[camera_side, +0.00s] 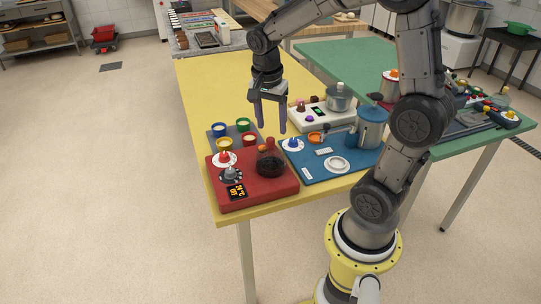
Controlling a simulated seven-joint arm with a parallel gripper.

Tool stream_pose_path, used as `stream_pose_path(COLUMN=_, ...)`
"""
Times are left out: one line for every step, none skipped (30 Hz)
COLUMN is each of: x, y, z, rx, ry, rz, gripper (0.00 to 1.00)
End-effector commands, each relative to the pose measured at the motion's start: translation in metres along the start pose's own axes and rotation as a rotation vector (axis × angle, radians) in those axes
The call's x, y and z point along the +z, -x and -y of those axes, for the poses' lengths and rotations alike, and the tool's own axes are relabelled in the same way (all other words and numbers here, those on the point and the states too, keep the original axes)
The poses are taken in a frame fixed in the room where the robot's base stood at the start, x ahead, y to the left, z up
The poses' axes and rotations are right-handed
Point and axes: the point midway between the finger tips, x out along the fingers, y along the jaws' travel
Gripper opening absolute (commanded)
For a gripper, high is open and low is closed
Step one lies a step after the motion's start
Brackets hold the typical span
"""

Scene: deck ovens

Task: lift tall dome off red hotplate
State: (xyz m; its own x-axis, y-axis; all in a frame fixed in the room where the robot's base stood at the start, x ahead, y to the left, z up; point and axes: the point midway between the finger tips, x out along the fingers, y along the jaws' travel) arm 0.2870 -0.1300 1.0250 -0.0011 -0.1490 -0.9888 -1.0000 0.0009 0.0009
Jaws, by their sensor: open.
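The red hotplate (278,188) sits at the front left corner of the yellow table. A tall see-through dome (270,157) with a reddish knob stands at its back right, over something dark. A small grey dome-like piece (231,174) and a white disc with a red-orange top (225,158) stand on its left side. An orange display (236,191) shows at its front. My gripper (271,129) points down, open and empty, above and behind the tall dome in the picture. The gap between them in depth is hard to judge.
Behind the hotplate is a grey tray with several coloured cups (243,125). To the right, a blue hotplate (315,174) carries a tall blue pot (371,128). A white unit (305,118) stands behind. The yellow table (215,90) is clear at the back left.

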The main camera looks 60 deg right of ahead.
Motion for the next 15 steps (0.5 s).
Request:
stream_pose_path(x=0.0, y=-0.006, z=-0.001, rx=0.003, ry=0.0, rz=0.001, gripper=0.63)
stream_pose_path(x=0.0, y=-0.008, z=-0.001, rx=0.002, ry=0.0, rz=0.0, gripper=0.63)
stream_pose_path(x=0.0, y=-0.01, z=-0.001, rx=0.001, ry=0.0, rz=0.0, gripper=0.63)
stream_pose_path(x=0.0, y=-0.011, z=0.0, rx=0.001, ry=0.0, rz=0.0, gripper=0.63)
stream_pose_path(x=0.0, y=-0.012, z=0.0, rx=0.001, ry=0.0, rz=0.0, gripper=0.63)
stream_pose_path(x=0.0, y=-0.015, z=0.0, rx=0.001, ry=0.001, rz=0.0, gripper=0.63)
stream_pose_path(x=0.001, y=-0.018, z=0.001, rx=0.001, ry=0.001, rz=0.0, gripper=0.63)
stream_pose_path(x=0.001, y=-0.021, z=0.001, rx=0.003, ry=0.001, rz=0.0, gripper=0.63)
stream_pose_path(x=0.002, y=-0.026, z=0.002, rx=0.003, ry=0.001, rz=0.001, gripper=0.63)
stream_pose_path(x=0.002, y=-0.031, z=0.002, rx=0.004, ry=0.001, rz=0.001, gripper=0.63)
stream_pose_path(x=0.003, y=-0.036, z=0.003, rx=0.005, ry=0.002, rz=0.001, gripper=0.63)
stream_pose_path(x=0.003, y=-0.042, z=0.004, rx=0.004, ry=0.002, rz=0.001, gripper=0.63)
stream_pose_path(x=0.004, y=-0.046, z=0.005, rx=0.004, ry=0.002, rz=0.001, gripper=0.63)
stream_pose_path(x=0.003, y=-0.05, z=0.005, rx=0.004, ry=0.001, rz=0.001, gripper=0.63)
stream_pose_path(x=0.003, y=-0.054, z=0.005, rx=0.003, ry=0.001, rz=0.001, gripper=0.63)
